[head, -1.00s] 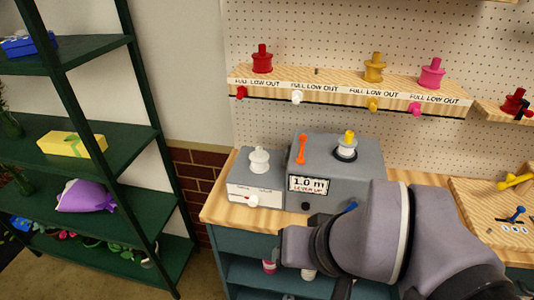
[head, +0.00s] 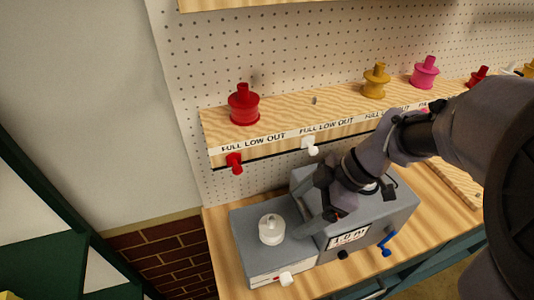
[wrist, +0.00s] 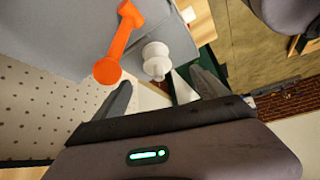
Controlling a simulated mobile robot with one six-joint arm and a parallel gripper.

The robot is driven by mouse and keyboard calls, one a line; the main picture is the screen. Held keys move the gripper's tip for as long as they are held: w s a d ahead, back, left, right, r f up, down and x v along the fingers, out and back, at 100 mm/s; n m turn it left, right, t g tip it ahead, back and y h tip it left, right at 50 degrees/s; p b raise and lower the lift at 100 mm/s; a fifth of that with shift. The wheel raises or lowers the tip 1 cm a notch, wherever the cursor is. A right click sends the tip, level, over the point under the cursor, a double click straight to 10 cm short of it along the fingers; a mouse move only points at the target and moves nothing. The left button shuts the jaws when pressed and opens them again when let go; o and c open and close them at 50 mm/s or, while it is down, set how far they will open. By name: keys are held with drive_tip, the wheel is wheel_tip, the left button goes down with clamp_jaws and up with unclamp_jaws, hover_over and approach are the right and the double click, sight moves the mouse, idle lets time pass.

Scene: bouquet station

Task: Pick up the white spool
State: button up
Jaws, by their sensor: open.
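The white spool (head: 271,230) stands upright on top of the small grey box (head: 262,262) at the left end of the bench. My wrist hides much of the machine's top in the head view.
A shelf above holds a red spool (head: 243,104), a yellow spool (head: 375,80) and a pink spool (head: 425,72). White (head: 310,146) and red (head: 235,163) knobs stick out under its front edge. A blue lever (head: 388,243) and a length display (head: 348,238) are on the machine's front.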

sight(277, 225)
drive_tip(key=b+x, duration=0.1)
drive_tip(key=x, duration=0.2)
drive_tip(key=b+x, duration=0.1)
drive_tip(key=x, duration=0.3)
drive_tip(key=b+x, duration=0.1)
drive_tip(key=x, duration=0.2)
drive_tip(key=shift+w+a+f, duration=0.1)
drive_tip(key=shift+w+f, duration=0.2)
drive_tip(key=shift+w, duration=0.1)
drive_tip(key=shift+r, duration=0.1)
drive_tip(key=c, duration=1.6)
